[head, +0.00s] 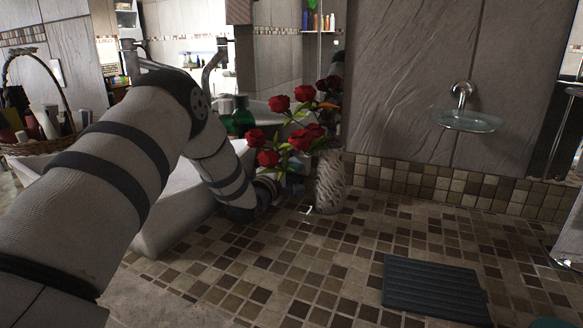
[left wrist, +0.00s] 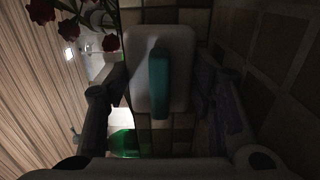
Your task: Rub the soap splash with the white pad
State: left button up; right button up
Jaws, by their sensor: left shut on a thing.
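My left gripper (head: 283,190) is low over the tiled counter, close to the wall and partly hidden behind a vase of red roses. In the left wrist view, the white pad (left wrist: 180,42) with its teal handle (left wrist: 159,85) lies between the two fingers of the left gripper (left wrist: 155,92). The gripper is shut on the pad. I cannot make out the soap splash in either view. My right gripper is not in view.
The patterned pale vase (head: 330,182) with red roses (head: 279,103) stands right beside the left gripper. A dark ribbed mat (head: 435,288) lies at the front right. A glass soap dish (head: 467,121) juts from the wall. A basket (head: 35,146) stands far left. The middle counter is clear.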

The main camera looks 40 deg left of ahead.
aim_at(305, 166)
pick_arm(q)
jog(key=shift+w+a, duration=0.2)
jog(key=shift+w, duration=0.4)
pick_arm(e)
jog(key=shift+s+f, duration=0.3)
pick_arm(q)
jog(key=shift+w+d+r, duration=0.1)
jog(key=shift+w+d, duration=0.05)
jog(key=shift+d, duration=0.45)
jog(key=shift+w+d+r, duration=0.1)
jog(key=shift+w+d, duration=0.05)
jog(key=shift+d, duration=0.4)
jog(key=shift+d+f, duration=0.2)
jog(key=shift+d, duration=0.3)
jog(key=shift+s+r, duration=0.1)
jog(key=shift+s+a, duration=0.1)
jog(key=shift+a, duration=0.7)
jog(key=shift+s+a, duration=0.25)
jog(key=shift+a, duration=0.4)
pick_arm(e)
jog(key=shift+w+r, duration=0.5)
